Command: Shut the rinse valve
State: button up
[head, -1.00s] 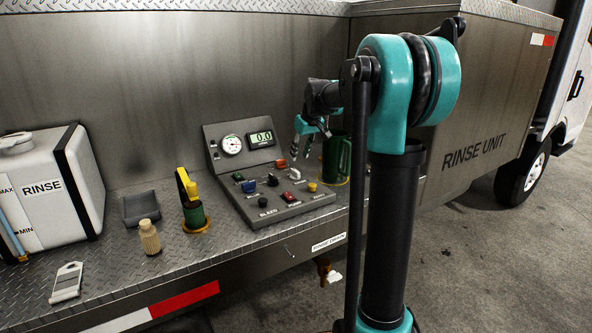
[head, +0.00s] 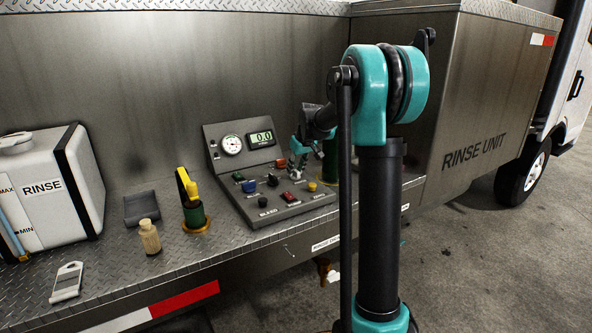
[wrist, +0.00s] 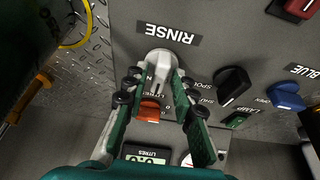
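The rinse valve (wrist: 160,63) is a pale grey lever on the grey control panel, below the word RINSE, which reads upside down in the wrist view. Its handle points toward the orange control and the display. My gripper (wrist: 153,82) is over the lever with one green finger on each side. The fingers stand apart; I cannot tell whether either one touches it. In the head view my gripper (head: 299,166) is over the right part of the control panel (head: 238,206) and mostly hides the lever.
An orange control (wrist: 149,109) sits between the fingers. A black knob (wrist: 232,84) and a blue knob (wrist: 287,96) are nearby. In the head view a green container (head: 331,165) stands just right of the panel. A white RINSE tank (head: 82,185) stands at far left.

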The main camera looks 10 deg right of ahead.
grip_shut()
jog(key=shift+m, duration=0.4)
jog(key=m+h, duration=0.1)
jog(key=m, duration=0.1)
jog(key=shift+a+m, duration=0.15)
jog(key=shift+m, duration=0.25)
jog(key=m+h, duration=0.2)
jog(key=m, duration=0.2)
jog(key=shift+a+m, duration=0.1)
jog(key=shift+m, duration=0.2)
jog(key=m+h, duration=0.1)
jog(key=m, duration=0.3)
jog(key=shift+w+a+m+g+h, duration=0.1)
jog(key=shift+m+g+h, duration=0.2)
jog(key=shift+g+h, duration=0.1)
jog(key=m, duration=0.2)
jog(key=m+g+h, duration=0.1)
jog(key=m, duration=0.2)
jog(key=shift+g, duration=0.3)
